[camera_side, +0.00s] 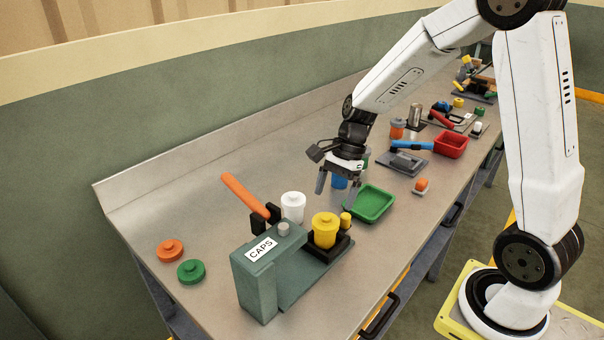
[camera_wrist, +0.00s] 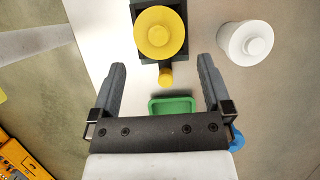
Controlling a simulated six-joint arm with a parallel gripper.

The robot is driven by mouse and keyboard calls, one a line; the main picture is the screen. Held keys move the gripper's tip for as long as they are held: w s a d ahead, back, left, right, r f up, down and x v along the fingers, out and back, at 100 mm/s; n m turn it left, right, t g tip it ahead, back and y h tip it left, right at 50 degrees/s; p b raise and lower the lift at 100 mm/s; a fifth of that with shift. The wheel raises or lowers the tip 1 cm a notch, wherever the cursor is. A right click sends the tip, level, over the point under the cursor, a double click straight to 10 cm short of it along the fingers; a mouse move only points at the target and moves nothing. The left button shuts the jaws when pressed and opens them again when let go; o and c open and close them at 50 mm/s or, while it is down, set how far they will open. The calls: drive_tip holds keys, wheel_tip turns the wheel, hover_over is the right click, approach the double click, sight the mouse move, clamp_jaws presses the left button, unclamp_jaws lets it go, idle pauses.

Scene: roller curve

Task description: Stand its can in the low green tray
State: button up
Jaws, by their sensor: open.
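The low green tray (camera_side: 373,203) lies empty on the bench, just right of my gripper (camera_side: 336,192). It also shows in the wrist view (camera_wrist: 172,106), partly hidden by my gripper's body. A yellow can with a lid (camera_side: 325,231) stands upright in a dark holder at the CAPS press; it is ahead of the fingers in the wrist view (camera_wrist: 160,33). A white lidded can (camera_side: 293,206) stands left of it. A blue can (camera_side: 340,182) is partly hidden by my gripper. My gripper is open, with nothing between its fingers, above the bench.
The green CAPS press (camera_side: 262,280) has a raised orange lever (camera_side: 245,195). A small yellow cylinder (camera_side: 346,219) is beside the yellow can. Orange (camera_side: 170,250) and green (camera_side: 190,271) lids lie at the left. A red tray (camera_side: 451,145) and other items crowd the far bench.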

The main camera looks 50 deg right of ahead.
sight(329, 215)
drive_tip(key=shift+f, duration=0.5)
drive_tip(key=shift+x, duration=1.3)
drive_tip(key=shift+x, duration=2.6)
drive_tip(key=c, duration=1.3)
drive_tip(key=shift+o, duration=0.2)
drive_tip(key=shift+r, duration=0.15)
